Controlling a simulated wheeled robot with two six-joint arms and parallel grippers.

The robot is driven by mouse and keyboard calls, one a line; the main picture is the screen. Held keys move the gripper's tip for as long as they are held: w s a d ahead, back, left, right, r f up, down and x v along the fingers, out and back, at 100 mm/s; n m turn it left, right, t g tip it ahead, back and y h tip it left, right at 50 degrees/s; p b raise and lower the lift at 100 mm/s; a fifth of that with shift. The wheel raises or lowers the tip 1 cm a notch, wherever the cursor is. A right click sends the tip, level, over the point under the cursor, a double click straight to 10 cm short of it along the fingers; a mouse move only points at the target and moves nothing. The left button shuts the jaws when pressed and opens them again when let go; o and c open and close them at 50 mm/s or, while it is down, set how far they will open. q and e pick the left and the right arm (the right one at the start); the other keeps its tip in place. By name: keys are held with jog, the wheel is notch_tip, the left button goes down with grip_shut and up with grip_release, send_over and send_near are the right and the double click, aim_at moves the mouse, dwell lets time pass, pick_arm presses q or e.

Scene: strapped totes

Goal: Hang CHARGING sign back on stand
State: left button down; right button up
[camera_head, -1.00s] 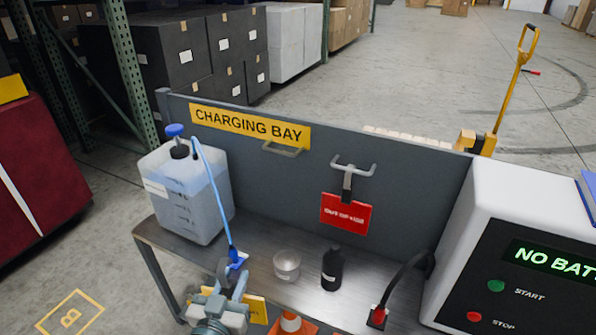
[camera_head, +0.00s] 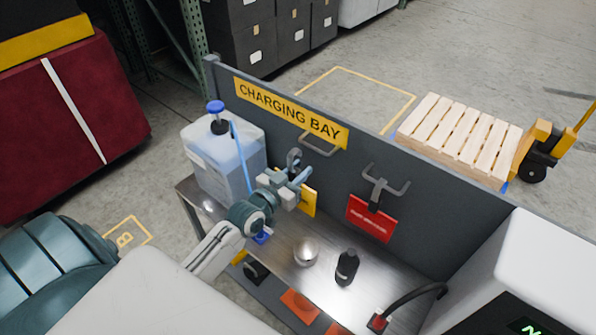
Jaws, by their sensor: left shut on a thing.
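My left gripper (camera_head: 292,184) is shut on the yellow sign (camera_head: 309,203) and holds it above the bench, in front of the grey back panel. The sign's face is partly hidden by the gripper and its lettering cannot be read. A grey hook (camera_head: 293,158) sticks up above the fingers, apparently the sign's own. An empty metal bracket (camera_head: 320,145) is fixed to the panel under the CHARGING BAY label (camera_head: 291,112), just right of and above the hook. Hook and bracket look apart, though depth is hard to tell. My right gripper is not in view.
A red sign (camera_head: 370,218) hangs from a second bracket (camera_head: 385,184). A liquid-filled jug (camera_head: 215,160) stands left of the gripper. A bowl (camera_head: 305,252), a black bottle (camera_head: 347,267) and a cable plug (camera_head: 378,322) are on the bench, with a white machine (camera_head: 530,270) at right.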

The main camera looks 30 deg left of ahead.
aim_at(323, 149)
pick_arm(q)
jog(key=shift+w+d+b, duration=0.2)
jog(key=shift+w+b, duration=0.25)
jog(key=shift+w, duration=0.8)
jog(key=shift+w+d+b, duration=0.15)
jog(key=shift+w+b, duration=0.3)
jog(key=shift+w, duration=0.85)
jog(key=shift+w+d+b, duration=0.2)
jog(key=shift+w+b, duration=0.25)
jog(key=shift+w, duration=0.8)
jog(key=shift+w+f+b, duration=0.1)
jog(key=shift+f+b, duration=0.65)
jog(key=shift+f, duration=0.05)
jog(key=shift+f+b, duration=0.45)
jog(key=shift+f, duration=0.25)
